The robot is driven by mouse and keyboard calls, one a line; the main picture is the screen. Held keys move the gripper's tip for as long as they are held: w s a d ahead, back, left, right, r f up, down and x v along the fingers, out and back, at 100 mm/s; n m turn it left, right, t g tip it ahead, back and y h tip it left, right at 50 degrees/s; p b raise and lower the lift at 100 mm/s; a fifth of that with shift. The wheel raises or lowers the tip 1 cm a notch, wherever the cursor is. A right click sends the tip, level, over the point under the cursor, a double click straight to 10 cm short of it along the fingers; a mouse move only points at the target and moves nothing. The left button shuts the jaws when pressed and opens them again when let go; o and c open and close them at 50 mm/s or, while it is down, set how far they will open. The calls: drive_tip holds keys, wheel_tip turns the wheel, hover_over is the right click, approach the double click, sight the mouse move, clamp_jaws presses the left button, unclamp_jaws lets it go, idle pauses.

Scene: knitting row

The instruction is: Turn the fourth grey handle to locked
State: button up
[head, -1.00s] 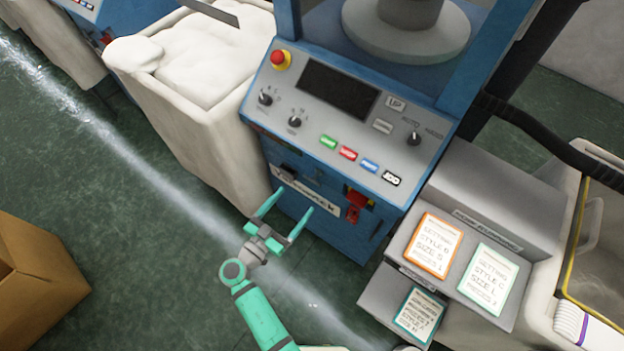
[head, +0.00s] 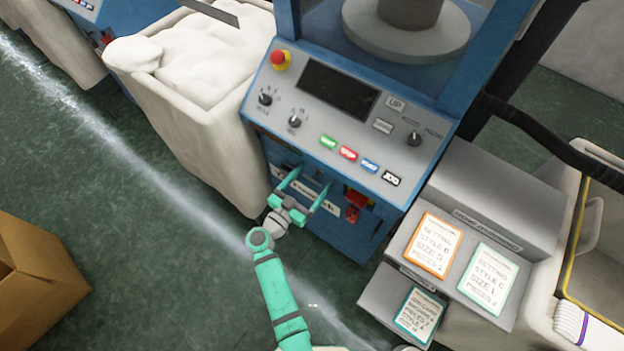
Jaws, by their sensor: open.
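A blue knitting machine (head: 390,170) stands in the middle of the head view. Its lower front has a pale nameplate (head: 322,205) and a red switch-like part (head: 354,203) to the right. My gripper (head: 310,179) is open and empty, with its two teal fingers pointing at this lower front. The fingers overlap the nameplate and the area around the small dark handle-like part at the left. That part is mostly hidden, and its position cannot be read. I cannot tell whether the fingers touch the panel. No row of several grey handles can be made out.
A sloped control panel (head: 320,140) with knobs, coloured buttons and a red emergency stop (head: 281,60) overhangs above. A white fabric-filled bin (head: 175,125) stands left. Grey trays (head: 405,258) with cards stand right. A cardboard box (head: 40,270) is at lower left; green floor between is clear.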

drive_tip(key=c, duration=1.1)
drive_tip(key=shift+o, duration=0.2)
